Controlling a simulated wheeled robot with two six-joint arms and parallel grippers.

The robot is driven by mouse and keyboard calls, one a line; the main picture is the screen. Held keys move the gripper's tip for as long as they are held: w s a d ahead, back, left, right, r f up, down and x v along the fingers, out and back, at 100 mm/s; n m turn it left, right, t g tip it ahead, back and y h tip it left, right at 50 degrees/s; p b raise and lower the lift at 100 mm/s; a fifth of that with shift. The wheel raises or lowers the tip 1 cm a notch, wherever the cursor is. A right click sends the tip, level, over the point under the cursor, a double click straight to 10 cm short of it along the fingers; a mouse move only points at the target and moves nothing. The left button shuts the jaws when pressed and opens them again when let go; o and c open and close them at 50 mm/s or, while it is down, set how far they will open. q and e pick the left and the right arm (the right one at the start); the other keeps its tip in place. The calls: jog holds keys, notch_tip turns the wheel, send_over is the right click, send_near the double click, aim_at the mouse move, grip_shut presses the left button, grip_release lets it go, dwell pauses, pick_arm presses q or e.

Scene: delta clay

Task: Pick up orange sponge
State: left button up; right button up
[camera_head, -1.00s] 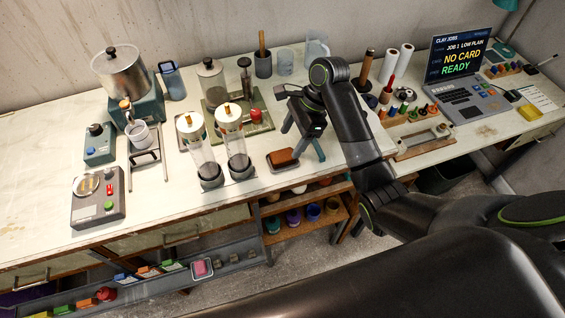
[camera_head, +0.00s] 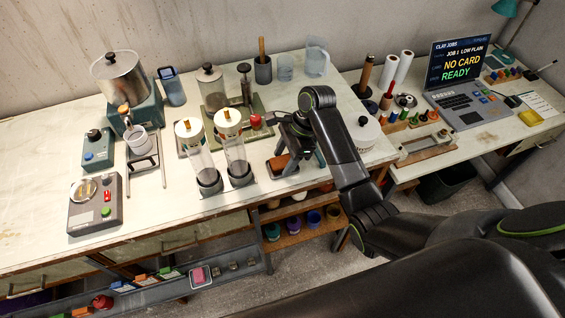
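The orange sponge (camera_head: 278,163) is a small brown-orange block in a dark shallow tray (camera_head: 283,172) near the front edge of the bench. My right gripper (camera_head: 303,158) is just right of and above the sponge and covers its right part. Its fingers look apart, with one at the right of the tray. I see no contact with the sponge, though the gripper hides part of the gap. My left gripper is not in view.
Two clear cylinders with white caps (camera_head: 228,118) stand close to the left of the tray. A red-knobbed press (camera_head: 255,121) stands behind. A round white lidded thing (camera_head: 365,133) is right of my arm.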

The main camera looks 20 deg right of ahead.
aim_at(277, 162)
jog(key=c, duration=0.7)
jog(key=shift+r, duration=0.15)
jog(key=shift+r, duration=0.3)
notch_tip(277, 162, up, 4)
jog(key=shift+f+p, duration=0.2)
jog(key=shift+p, duration=0.1)
notch_tip(277, 162, up, 4)
jog(key=p, duration=0.3)
jog(key=shift+f, duration=0.1)
jog(key=shift+r+p, duration=0.9)
jog(key=shift+p, duration=0.1)
